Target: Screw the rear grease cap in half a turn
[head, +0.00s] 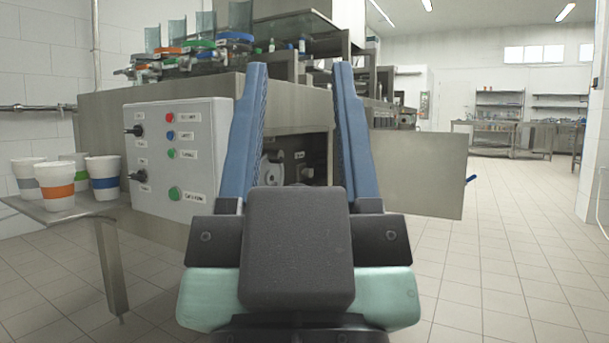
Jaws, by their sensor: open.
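My gripper (300,68) points away from me, and its two long blue fingers stand wide apart with nothing between them. Between the fingers, farther off, is the open, dark compartment (318,143) in the side of the steel filling machine (180,95). Inside it I see a grey round part (272,172) and some small pale parts (306,172). I cannot tell which of these, if any, is the rear grease cap. My gripper's body and fingers hide part of the compartment.
An open steel door (415,172) with a blue handle (471,179) sticks out right of the compartment. A grey control box (180,155) with coloured buttons is on the left. Several white cups (56,180) stand on a steel shelf. The tiled floor (520,240) at right is clear.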

